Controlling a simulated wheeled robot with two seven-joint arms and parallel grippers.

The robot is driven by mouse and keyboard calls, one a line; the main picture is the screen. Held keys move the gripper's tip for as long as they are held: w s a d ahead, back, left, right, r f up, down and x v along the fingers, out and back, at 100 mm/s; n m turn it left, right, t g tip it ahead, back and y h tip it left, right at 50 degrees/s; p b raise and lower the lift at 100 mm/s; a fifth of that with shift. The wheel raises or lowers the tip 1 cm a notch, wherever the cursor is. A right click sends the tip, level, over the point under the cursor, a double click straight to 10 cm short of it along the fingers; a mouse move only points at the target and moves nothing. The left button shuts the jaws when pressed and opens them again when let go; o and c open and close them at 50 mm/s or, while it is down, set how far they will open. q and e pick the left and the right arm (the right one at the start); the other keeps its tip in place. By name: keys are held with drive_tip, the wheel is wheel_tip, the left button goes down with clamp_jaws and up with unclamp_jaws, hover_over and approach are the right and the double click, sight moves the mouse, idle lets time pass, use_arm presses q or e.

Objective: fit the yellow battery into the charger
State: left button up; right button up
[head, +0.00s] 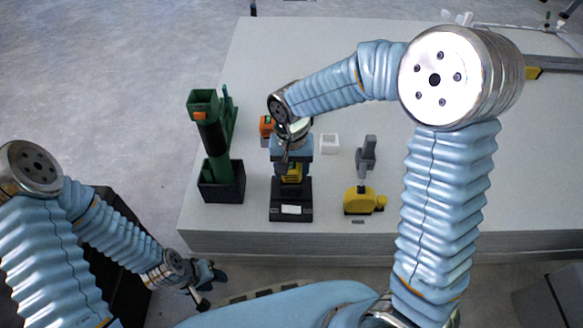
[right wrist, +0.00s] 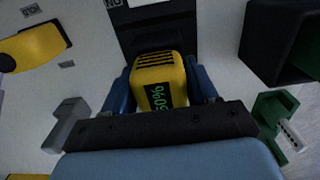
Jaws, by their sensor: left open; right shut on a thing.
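The yellow battery (head: 291,171) is between the blue fingers of my right gripper (head: 291,162), which is shut on it. In the right wrist view the battery (right wrist: 160,72) has dark slots and a green "50%" display, with a finger of the right gripper (right wrist: 160,92) on each side. The black charger (head: 291,195), with a white label, lies on the table under and in front of the battery. It also shows in the right wrist view (right wrist: 155,40). I cannot tell whether the battery is seated in it. My left gripper (head: 205,287) is open and empty, off the table's front left.
A green tool (head: 213,140) stands in a black holder (head: 222,185) left of the charger. A yellow tool (head: 358,201), a grey piece (head: 366,153) and a small white box (head: 329,143) are to the right. The table (head: 430,225) is clear along its front right.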

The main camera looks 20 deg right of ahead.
idle(0.4)
drive_tip(key=o, duration=1.2)
drive_tip(key=shift+o, duration=0.2)
drive_tip(key=shift+f, duration=0.1)
